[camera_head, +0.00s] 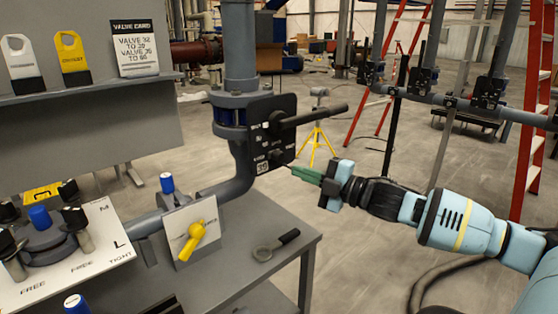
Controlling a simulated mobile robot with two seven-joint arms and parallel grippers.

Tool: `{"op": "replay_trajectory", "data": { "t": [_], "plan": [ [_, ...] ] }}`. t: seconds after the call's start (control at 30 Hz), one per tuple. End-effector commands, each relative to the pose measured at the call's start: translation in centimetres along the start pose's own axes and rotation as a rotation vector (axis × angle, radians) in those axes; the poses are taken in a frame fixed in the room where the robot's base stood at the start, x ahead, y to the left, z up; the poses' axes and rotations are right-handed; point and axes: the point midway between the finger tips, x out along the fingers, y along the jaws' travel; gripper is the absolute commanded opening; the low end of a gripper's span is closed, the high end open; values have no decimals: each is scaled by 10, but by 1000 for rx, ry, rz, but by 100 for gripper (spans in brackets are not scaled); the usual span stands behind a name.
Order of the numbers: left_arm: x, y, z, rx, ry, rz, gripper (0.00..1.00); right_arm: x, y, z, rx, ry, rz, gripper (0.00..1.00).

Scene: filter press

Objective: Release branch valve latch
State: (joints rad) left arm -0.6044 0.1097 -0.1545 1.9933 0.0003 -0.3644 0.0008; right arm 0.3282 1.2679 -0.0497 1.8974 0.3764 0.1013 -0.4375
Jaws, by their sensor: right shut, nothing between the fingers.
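A dark valve plate (267,130) with white markings is fixed on the grey vertical pipe, with a black lever handle (315,116) sticking out to the right. Small black parts sit low on the plate; which of them is the latch is too small to tell. My right gripper (296,168) is shut and empty, its green fingers pointing left at the lower part of the plate. The fingertips are close to the plate's lower right edge; I cannot tell whether they touch it. My left gripper is not in view.
A yellow handle (191,241) on a white plate and a ring-ended tool (276,245) are on the grey table (240,285). A valve card (134,47) stands on the shelf at left. A red ladder (532,120) stands at right. Open floor lies behind my arm.

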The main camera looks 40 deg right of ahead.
Motion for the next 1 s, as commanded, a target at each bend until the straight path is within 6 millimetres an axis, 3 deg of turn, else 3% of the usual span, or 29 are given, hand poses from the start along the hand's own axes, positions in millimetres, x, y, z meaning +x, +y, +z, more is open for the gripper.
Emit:
{"op": "replay_trajectory", "data": {
  "t": [0.43,1.0],
  "plan": [
    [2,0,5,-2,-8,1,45,23,0,0,0,0,2,0],
    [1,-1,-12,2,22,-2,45,62,3,0,1,-1,5,0]
  ]
}}
